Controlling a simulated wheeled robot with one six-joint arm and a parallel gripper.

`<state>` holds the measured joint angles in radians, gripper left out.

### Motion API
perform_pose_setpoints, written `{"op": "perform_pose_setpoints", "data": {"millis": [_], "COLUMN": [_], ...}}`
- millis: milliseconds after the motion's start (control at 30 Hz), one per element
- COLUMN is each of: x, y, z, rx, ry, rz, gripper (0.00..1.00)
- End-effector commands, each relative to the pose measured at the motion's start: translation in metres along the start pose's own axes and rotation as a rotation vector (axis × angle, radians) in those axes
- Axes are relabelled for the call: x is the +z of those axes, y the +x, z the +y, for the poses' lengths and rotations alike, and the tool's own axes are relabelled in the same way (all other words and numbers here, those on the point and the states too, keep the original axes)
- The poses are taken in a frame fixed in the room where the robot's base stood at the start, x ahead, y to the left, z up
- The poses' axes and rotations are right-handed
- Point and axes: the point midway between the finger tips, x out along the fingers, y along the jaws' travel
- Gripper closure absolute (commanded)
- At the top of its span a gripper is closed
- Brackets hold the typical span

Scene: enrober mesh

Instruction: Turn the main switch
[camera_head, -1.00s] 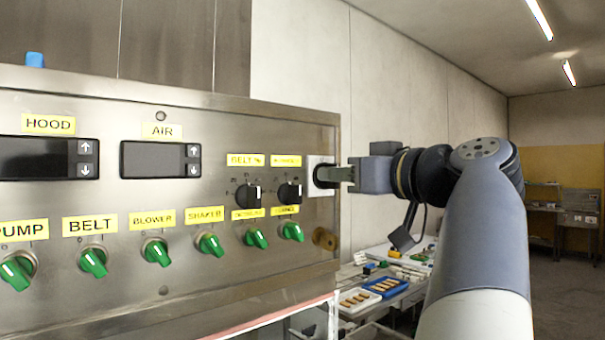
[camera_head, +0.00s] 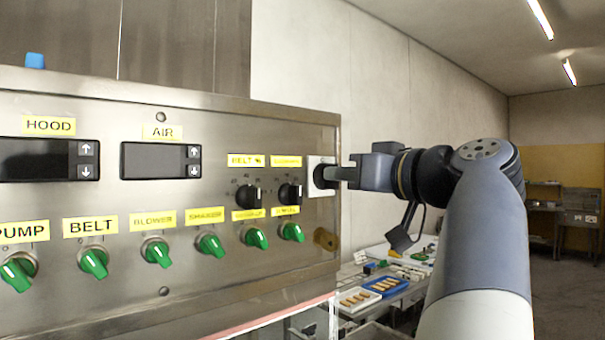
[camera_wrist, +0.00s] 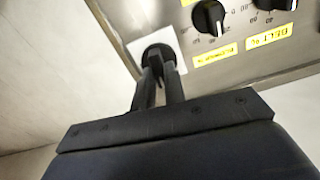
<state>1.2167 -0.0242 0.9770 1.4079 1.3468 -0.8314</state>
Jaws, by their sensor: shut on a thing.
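The main switch (camera_head: 321,174) is a black rotary knob on a white square plate at the right end of the steel control panel (camera_head: 200,270). In the wrist view the knob (camera_wrist: 158,53) sits on its white plate, beyond my fingers. My gripper (camera_head: 330,174) is at the knob, its fingers shut on the knob's handle. In the wrist view the fingertips of my gripper (camera_wrist: 160,68) meet at the knob and hide part of the handle. The handle's exact angle is hard to tell.
Two black dials (camera_head: 248,196) (camera_head: 290,194) and several green knobs (camera_head: 94,262) are left of the switch. A brass-coloured fitting (camera_head: 325,239) sits below it. A table with a blue tray (camera_head: 386,287) stands behind, under my arm. Open floor lies at the far right.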

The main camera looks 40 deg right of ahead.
Motion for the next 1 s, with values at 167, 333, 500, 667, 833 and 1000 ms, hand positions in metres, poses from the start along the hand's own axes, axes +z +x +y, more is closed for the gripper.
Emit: {"op": "perform_pose_setpoints", "data": {"millis": [167, 333, 500, 667, 833, 1000], "x": [-0.0015, -0.0019, -0.0021, -0.0021, -0.0019, -0.0015], "y": [0.0001, 0.0000, 0.0000, -0.0001, 0.0000, 0.0000], "z": [0.0004, 0.0009, 0.0013, 0.0017, 0.0023, 0.0029], "rx": [0.000, 0.000, 0.000, -0.001, -0.001, -0.001], "ry": [0.133, 0.292, 0.453, 0.606, 0.767, 0.929], "rz": [0.000, 0.000, 0.001, 0.001, 0.001, 0.001], "gripper": [1.00, 1.00, 1.00, 1.00, 1.00, 1.00]}}
